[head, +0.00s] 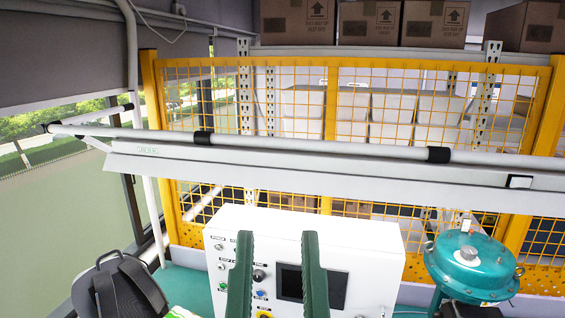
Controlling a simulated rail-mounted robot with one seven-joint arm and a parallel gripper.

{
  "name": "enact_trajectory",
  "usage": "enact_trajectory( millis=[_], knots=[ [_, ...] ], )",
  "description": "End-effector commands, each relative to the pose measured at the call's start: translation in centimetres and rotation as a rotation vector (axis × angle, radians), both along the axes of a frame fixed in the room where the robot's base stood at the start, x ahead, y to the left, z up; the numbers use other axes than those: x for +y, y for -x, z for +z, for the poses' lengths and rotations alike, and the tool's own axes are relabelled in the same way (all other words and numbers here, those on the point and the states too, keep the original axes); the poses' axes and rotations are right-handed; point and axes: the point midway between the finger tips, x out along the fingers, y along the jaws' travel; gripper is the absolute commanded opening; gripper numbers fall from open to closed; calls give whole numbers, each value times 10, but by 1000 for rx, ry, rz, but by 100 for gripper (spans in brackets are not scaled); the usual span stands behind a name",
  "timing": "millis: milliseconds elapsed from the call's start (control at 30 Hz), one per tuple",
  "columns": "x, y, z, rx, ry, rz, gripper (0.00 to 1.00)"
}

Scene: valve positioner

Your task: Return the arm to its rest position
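My gripper (276,242) shows at the bottom middle of the head view as two upright dark green fingers. They stand apart with a clear gap, and nothing is held between them. The white control box (365,235) with its dark screen and buttons is seen behind and through the gap. I cannot tell how far the fingers are from it. The rest of my arm is out of view.
A teal round valve actuator (470,265) stands right of the box. A black object (125,288) is at the lower left. A yellow mesh fence (190,110) closes off shelves with bins and cardboard boxes (432,22). A long grey bar (300,150) crosses in front of the fence.

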Motion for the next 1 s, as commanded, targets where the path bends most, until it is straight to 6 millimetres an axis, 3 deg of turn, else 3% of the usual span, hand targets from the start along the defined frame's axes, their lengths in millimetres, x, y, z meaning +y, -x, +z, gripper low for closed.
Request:
enact_trajectory(
  millis=[567,733,1000],
  knots=[
    [0,0,0,0,0,0,31],
    [0,0,0,0,0,0,0],
    [0,0,0,0,0,0,0]
  ],
)
